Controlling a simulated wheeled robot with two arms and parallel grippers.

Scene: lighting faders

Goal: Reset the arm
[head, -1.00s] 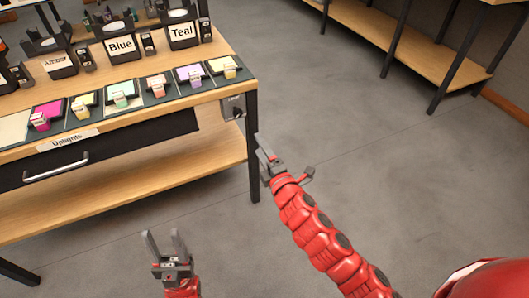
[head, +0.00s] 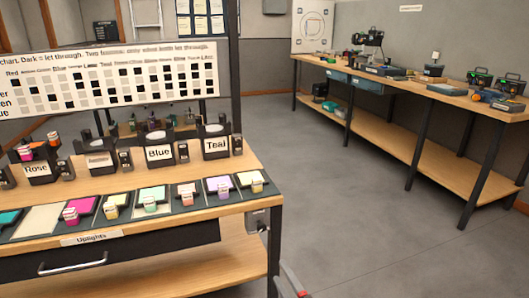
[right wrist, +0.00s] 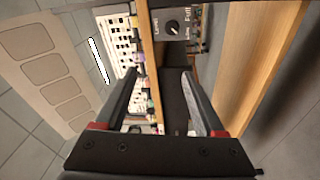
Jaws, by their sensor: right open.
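Only a small grey and red part of my right gripper (head: 291,283) shows at the bottom edge of the head view, beside the near right leg of the uplights table (head: 180,228). In the right wrist view my right gripper (right wrist: 158,75) is open, its two dark fingers apart with nothing held between them. A dark control box with a round knob (right wrist: 172,24), marked "Level" and "Full", lies beyond the fingertips. The box also shows on the table's right end in the head view (head: 257,221). My left gripper is out of view.
A long workbench (head: 420,88) runs along the right wall. The grey floor (head: 350,200) between is clear.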

